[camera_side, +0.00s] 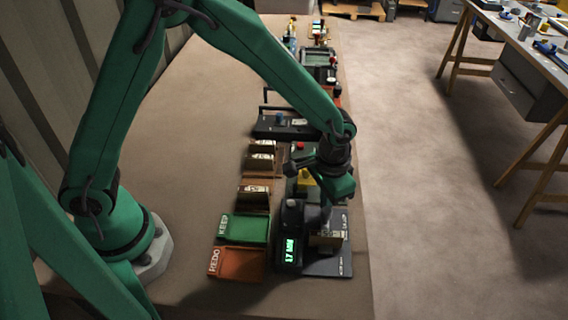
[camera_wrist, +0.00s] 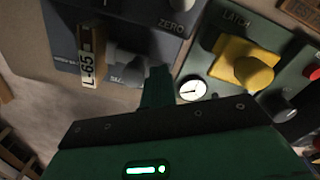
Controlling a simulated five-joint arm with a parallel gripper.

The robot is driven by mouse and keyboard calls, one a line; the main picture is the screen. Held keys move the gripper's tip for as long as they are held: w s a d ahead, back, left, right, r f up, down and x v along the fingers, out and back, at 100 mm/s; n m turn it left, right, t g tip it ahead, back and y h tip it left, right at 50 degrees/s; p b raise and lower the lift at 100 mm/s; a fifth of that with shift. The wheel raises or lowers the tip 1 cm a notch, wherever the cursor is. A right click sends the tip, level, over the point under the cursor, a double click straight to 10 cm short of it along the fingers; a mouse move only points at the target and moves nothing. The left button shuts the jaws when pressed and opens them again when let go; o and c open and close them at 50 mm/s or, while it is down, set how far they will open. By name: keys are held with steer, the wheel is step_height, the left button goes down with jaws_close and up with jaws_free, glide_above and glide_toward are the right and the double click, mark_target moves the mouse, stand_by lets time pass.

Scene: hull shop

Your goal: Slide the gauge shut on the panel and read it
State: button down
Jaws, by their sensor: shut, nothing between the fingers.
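The gauge (camera_side: 291,235) is a dark upright body with a lit green display in the side view, on a grey base plate (camera_side: 328,267). The display seems to start with 17; the rest is too small to read surely. A small brown panel (camera_side: 327,239) stands on the plate beside it. In the wrist view the panel (camera_wrist: 91,50) bears a white tag, L-65, and stands next to grey jaw-like blocks (camera_wrist: 127,66). My gripper (camera_wrist: 158,76) is shut and empty, its tip close to the plate's edge. In the side view my gripper (camera_side: 325,203) hangs just behind the panel.
A green KEEP tray (camera_side: 245,229) and an orange REDO tray (camera_side: 237,264) lie left of the gauge. A yellow LATCH knob (camera_wrist: 245,64) and a white dial (camera_wrist: 192,89) sit on a neighbouring plate. Other fixtures line the bench behind.

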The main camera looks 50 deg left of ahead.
steer(key=shift+w+a, duration=0.15)
steer(key=shift+w+a, duration=0.2)
steer(key=shift+w, duration=0.05)
steer(key=shift+r, duration=0.15)
step_height(320, 180, up, 6)
steer(key=shift+f, duration=0.15)
stand_by(1.0)
